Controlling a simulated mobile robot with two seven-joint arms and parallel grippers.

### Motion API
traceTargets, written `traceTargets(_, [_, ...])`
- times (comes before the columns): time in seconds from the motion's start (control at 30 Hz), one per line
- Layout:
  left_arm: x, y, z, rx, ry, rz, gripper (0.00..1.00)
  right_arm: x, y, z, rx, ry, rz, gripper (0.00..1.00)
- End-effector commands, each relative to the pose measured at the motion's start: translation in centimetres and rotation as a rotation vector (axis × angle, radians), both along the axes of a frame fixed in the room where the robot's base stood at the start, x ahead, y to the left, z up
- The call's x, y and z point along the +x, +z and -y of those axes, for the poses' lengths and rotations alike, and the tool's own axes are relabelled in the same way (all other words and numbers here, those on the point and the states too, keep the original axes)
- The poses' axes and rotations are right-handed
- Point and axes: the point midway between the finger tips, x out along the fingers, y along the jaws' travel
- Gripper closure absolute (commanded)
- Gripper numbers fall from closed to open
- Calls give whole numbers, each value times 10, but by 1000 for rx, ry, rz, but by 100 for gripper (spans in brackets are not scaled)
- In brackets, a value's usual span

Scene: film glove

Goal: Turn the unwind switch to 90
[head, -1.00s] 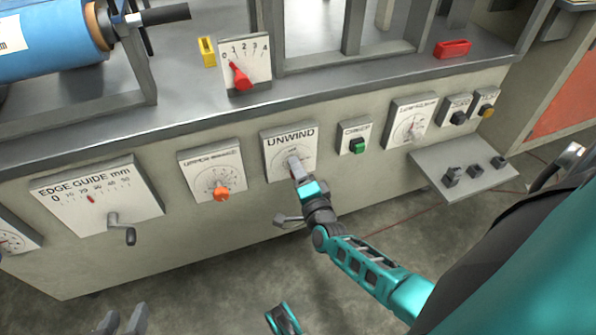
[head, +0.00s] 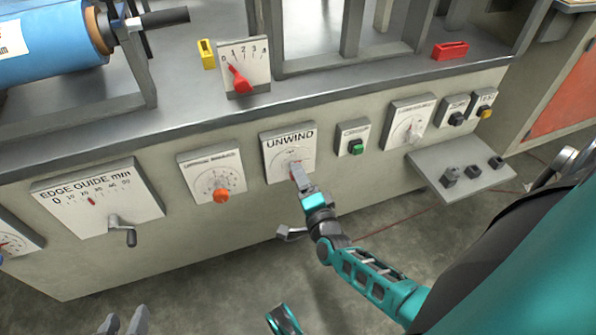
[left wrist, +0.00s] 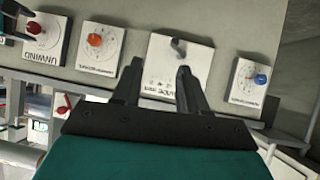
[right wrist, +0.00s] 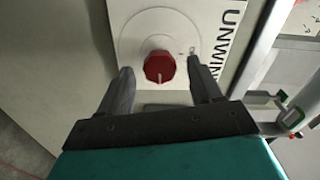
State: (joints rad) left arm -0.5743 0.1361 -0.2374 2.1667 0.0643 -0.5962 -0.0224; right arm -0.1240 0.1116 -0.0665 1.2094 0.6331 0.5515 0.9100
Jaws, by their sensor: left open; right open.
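The white UNWIND panel (head: 288,140) is on the machine's front, in the middle of the head view. Its red round switch (right wrist: 159,66) shows clearly in the right wrist view, with a pale mark pointing down toward my gripper in that picture. My right gripper (right wrist: 158,88) is open, its fingers on either side of the switch with gaps visible. In the head view, the right gripper (head: 297,174) partly hides the switch. My left gripper (head: 123,322) is open and empty at the bottom left. The left wrist view shows the switch (left wrist: 35,28) at its upper left.
An orange knob (head: 221,195) and the edge guide panel with a crank (head: 122,232) are left of UNWIND. A green button (head: 355,146) and another dial panel (head: 408,122) are right. A small shelf (head: 462,172) juts out at the right.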

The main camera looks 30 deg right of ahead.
Motion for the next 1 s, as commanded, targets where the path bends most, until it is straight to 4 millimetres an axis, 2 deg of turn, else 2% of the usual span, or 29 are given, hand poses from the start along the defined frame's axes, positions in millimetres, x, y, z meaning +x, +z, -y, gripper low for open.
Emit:
traceTargets(0.1, [1,9,-2,1,5,8,57,-29,3,-7,1,1,-4,35])
traceTargets(0.2, [1,9,-4,4,11,6,57,-51,2,-12,1,1,-4,35])
traceTargets(0.4, [0,10,-8,10,18,7,57,-84,1,-20,0,1,-2,35])
traceTargets(0.6, [0,9,-9,14,18,5,57,-97,1,-24,0,0,1,35])
traceTargets(1.0, [-1,7,-9,17,14,0,57,-98,1,-24,0,-1,1,35])
